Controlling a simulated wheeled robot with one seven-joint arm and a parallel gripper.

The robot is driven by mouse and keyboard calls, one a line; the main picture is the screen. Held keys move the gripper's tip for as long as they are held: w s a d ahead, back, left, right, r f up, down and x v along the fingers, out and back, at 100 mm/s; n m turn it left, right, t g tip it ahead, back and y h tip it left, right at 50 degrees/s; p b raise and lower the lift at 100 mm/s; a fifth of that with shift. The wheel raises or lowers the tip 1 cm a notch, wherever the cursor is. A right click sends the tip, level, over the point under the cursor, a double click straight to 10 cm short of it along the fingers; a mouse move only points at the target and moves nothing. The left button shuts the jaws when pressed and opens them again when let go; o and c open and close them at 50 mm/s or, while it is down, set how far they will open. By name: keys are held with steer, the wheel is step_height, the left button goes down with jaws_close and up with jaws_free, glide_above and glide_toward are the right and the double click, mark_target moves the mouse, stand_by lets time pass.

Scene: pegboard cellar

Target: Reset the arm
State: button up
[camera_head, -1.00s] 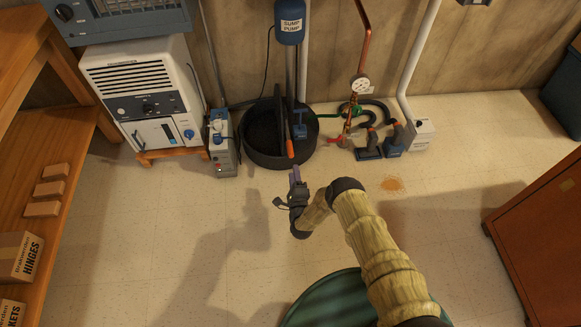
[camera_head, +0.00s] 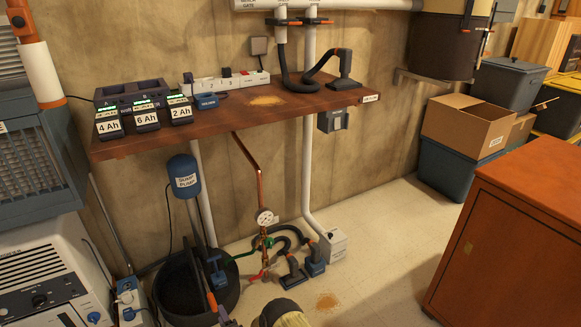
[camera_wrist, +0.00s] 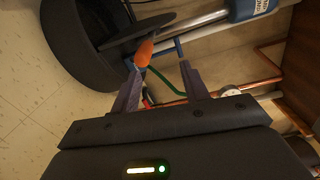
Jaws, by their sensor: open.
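My gripper (camera_wrist: 160,82) shows in the wrist view with its two fingers apart. An orange-tipped handle and the black sump basin (camera_wrist: 82,50) appear beyond the fingers. I cannot tell from this view how far the handle is from them. In the head view only a small part of my arm shows at the bottom edge, near the basin (camera_head: 238,290). The fingers are not clearly visible there.
A wooden wall shelf (camera_head: 215,118) holds several battery packs and a power strip. The blue sump pump (camera_head: 184,177) and a copper pipe (camera_head: 260,190) stand below it. An orange-brown cabinet (camera_head: 510,240) is at right.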

steer(key=w+d+r+n+g, duration=0.1)
steer(key=w+r+n+g, duration=0.15)
steer(key=w+r, duration=0.45)
steer(key=d+r+n+g+h+p, duration=0.2)
steer(key=d+r+n+g+h, duration=0.4)
steer(key=d+r, duration=1.25)
steer(key=s+d+r+n+h+p, duration=0.1)
steer(key=s+d+r+n+h, duration=0.15)
steer(key=s+d+r, duration=0.95)
steer(key=s+d+r+n+g+p, duration=0.1)
steer(key=s+d+r+g, duration=0.2)
steer(key=s, duration=0.5)
steer(key=s+d+r+n+g, duration=0.1)
steer(key=s+d+r, duration=0.1)
steer(key=s+d, duration=0.45)
steer(key=w+a+p+v, duration=0.1)
steer(key=w+p+v, duration=0.1)
steer(key=p+v, duration=1)
steer(key=w+a+r+p+v, duration=0.1)
steer(key=w+a+p+v, duration=0.1)
steer(key=p+v, duration=1)
steer(key=w+a+p+v, duration=0.1)
steer(key=w+p+v, duration=0.1)
steer(key=p+v, duration=1.1)
steer(key=shift+w+a+r+h+p, duration=0.2)
steer(key=shift+w+r+h+p, duration=0.2)
steer(key=shift+p, duration=0.2)
